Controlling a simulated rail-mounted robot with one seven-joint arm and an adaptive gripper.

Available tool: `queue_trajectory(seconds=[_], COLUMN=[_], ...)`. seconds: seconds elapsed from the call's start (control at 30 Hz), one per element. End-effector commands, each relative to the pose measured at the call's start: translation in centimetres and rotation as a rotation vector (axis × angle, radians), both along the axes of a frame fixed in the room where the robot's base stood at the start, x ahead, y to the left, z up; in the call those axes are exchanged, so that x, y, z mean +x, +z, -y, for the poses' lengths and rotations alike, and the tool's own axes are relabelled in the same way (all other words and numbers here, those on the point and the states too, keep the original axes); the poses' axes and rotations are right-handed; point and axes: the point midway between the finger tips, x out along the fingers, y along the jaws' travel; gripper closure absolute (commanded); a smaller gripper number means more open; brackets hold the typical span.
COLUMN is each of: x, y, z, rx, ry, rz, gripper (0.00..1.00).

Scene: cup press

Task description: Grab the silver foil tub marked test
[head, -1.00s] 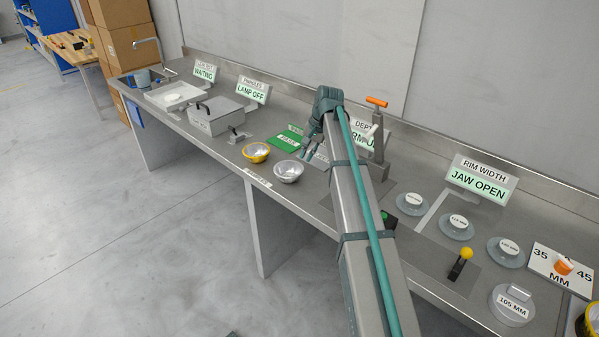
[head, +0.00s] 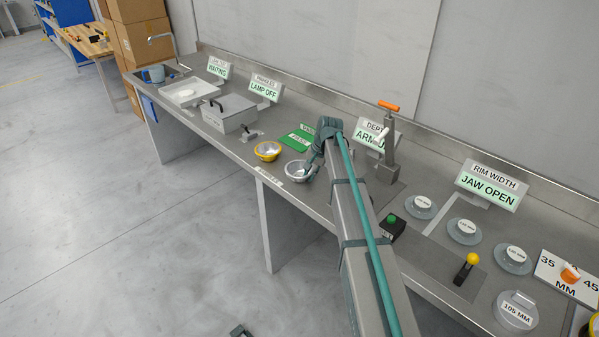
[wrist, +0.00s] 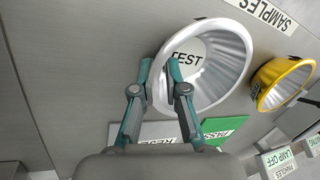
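The silver foil tub (head: 297,171) stands at the bench's front edge. In the wrist view the silver tub (wrist: 225,85) shows a fluted inside and a white label reading TEST on its floor. My gripper (wrist: 159,68) is open, with its two fingers apart at the tub's near rim. One finger overlaps the inside of the tub in the picture; the other is outside the rim. I cannot tell whether either touches the wall. In the head view my gripper (head: 312,168) is at the tub's right side, partly hidden by my arm.
A yellow tub (head: 267,151) stands just left of the silver one. A green PASS mat (head: 297,141) lies behind. A lever press (head: 388,150) stands to the right, and a grey lidded box (head: 228,113) farther left. A SAMPLES label (wrist: 262,12) marks the bench edge.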

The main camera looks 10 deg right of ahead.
Motion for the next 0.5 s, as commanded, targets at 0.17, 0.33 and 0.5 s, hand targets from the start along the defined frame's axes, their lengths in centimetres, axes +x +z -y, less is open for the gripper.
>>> queue_trajectory(seconds=[0.17,0.33,0.5], x=[0.11,0.10,0.09], y=[-0.45,-0.43,-0.42], z=[-0.10,-0.10,-0.10], rx=[0.000,0.000,0.000], ry=[-0.001,0.000,0.000], rz=[0.002,0.001,0.001], gripper=[0.88,0.99,1.00])
